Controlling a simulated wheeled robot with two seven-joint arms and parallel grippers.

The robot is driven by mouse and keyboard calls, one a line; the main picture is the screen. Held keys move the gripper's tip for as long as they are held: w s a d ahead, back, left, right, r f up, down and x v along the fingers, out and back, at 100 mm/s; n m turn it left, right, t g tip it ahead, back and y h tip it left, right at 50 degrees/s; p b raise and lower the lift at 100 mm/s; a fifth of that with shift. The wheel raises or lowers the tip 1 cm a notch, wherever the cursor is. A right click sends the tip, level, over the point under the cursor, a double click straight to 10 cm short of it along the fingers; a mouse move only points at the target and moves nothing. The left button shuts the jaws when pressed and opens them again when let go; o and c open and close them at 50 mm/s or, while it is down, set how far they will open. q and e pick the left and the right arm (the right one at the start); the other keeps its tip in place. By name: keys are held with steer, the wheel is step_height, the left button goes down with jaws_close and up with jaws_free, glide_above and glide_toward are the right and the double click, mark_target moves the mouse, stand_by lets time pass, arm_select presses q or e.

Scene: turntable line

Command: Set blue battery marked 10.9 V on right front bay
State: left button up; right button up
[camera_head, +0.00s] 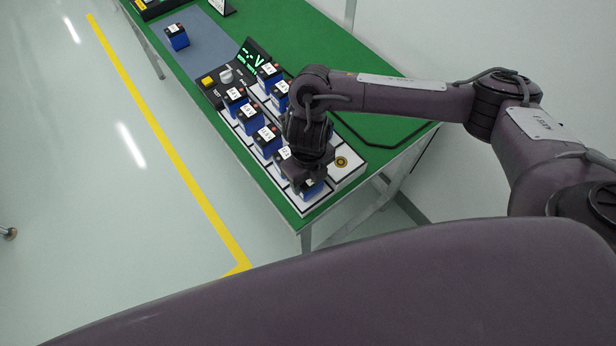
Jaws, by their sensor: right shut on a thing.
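My right gripper (307,186) points down at the near end of the white bay tray (352,170). It is shut on a blue battery (316,190), which is mostly hidden under it. That battery is at or just above the front bay at the tray's near end; I cannot tell whether it touches the tray. Its marking is too small and covered to read. Other blue batteries, such as this one (266,138), stand in rows on the tray, with labels too small to read. My left gripper is not in view.
A tester with a green-lit display (253,57), yellow button (208,82) and knob (226,76) stands beyond the tray. A lone battery (177,38) stands on a grey-blue mat (202,44). My right arm spans the table's right side.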

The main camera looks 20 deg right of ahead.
steer(key=shift+f, duration=0.2)
steer(key=o, duration=1.2)
steer(key=shift+r, duration=0.3)
step_height(320, 180, up, 10)
steer(key=shift+w+r+p, duration=0.1)
steer(key=shift+p, duration=1)
steer(key=shift+r, duration=0.75)
